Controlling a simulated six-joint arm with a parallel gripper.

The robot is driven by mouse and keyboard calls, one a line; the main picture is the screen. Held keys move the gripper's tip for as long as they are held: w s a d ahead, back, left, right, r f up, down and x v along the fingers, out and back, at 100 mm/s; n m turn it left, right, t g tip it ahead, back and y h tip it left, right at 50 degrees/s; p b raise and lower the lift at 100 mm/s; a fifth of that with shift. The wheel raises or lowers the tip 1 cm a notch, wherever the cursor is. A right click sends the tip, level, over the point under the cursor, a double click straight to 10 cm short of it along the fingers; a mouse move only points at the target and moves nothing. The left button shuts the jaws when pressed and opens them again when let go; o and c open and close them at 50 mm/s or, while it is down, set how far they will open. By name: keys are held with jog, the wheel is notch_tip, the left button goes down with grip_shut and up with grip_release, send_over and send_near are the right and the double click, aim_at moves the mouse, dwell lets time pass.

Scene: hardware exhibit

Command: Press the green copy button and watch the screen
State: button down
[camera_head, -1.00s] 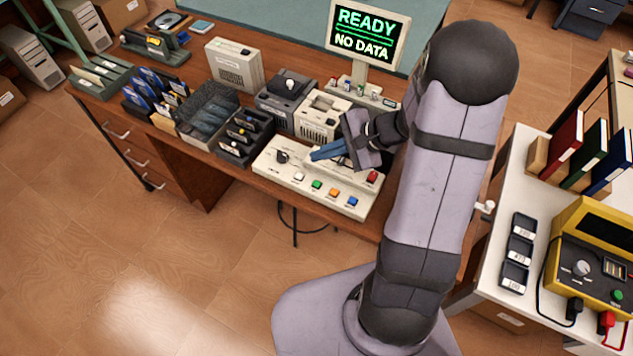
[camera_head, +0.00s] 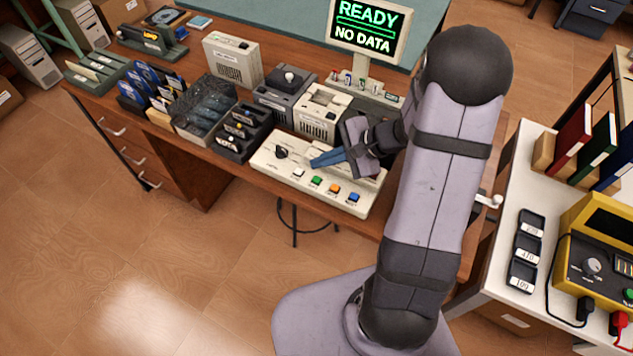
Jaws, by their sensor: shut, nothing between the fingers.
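The green button (camera_head: 316,181) sits on the front row of the cream control panel (camera_head: 270,164), between a white button (camera_head: 298,173) and an orange button (camera_head: 334,188). My gripper (camera_head: 313,162) is shut and empty, its blue fingertips just behind and above the green button. I cannot tell whether the fingers touch the panel; they look apart from the button. The screen (camera_head: 368,29) at the back of the desk reads "READY" and "NO DATA" in green and yellowish letters. The red button at the panel's right is hidden behind my gripper.
A blue button (camera_head: 353,197) and a black knob (camera_head: 281,152) share the panel. Cream and dark drive boxes (camera_head: 321,111) stand behind it, and a black tray (camera_head: 243,133) stands to its left. A white side table (camera_head: 497,274) is at the right.

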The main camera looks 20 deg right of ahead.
jog(key=shift+f+b, duration=1.35)
jog(key=shift+f, duration=0.5)
jog(key=shift+f, duration=0.15)
dwell(0.6)
jog(key=shift+f+b, duration=0.3)
jog(key=shift+b, duration=0.2)
jog(key=shift+f+b, duration=0.35)
jog(key=shift+b, duration=0.05)
dwell(0.6)
jog(key=shift+r, duration=0.1)
dwell(0.3)
jog(key=shift+r+p, duration=0.55)
jog(key=shift+r, duration=0.2)
notch_tip(320, 180, up, 5)
jog(key=p, duration=0.4)
